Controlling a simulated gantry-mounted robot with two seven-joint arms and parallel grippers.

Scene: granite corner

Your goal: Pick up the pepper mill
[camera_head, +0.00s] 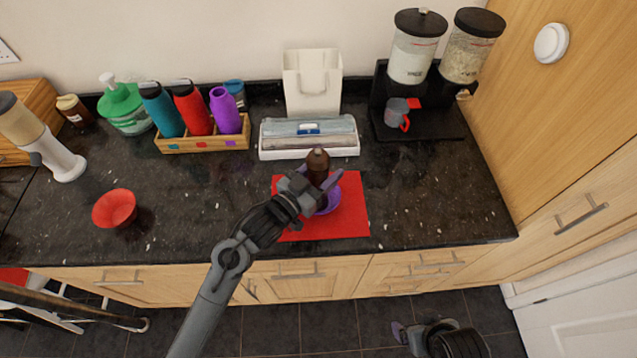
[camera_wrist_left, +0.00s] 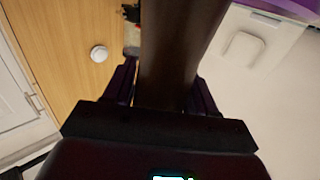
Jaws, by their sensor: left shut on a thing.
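The dark brown pepper mill (camera_head: 317,163) is in the middle of the head view, above the red mat and the purple bowl. My left gripper (camera_head: 318,181) is shut on the pepper mill. In the left wrist view the brown mill (camera_wrist_left: 178,50) stands between the two dark fingers of the gripper (camera_wrist_left: 163,88) and fills the middle of the picture. Whether the mill's base touches anything is hidden by the gripper. My right gripper (camera_head: 405,332) is low at the right, over the floor and away from the counter; its jaws are too unclear to read.
The red mat (camera_head: 350,215) lies near the counter's front edge with a purple bowl (camera_head: 328,202) on it. Behind are a white box of wrap (camera_head: 308,152) and a bottle rack (camera_head: 205,145). A red bowl (camera_head: 115,208) stands left. The counter right of the mat is clear.

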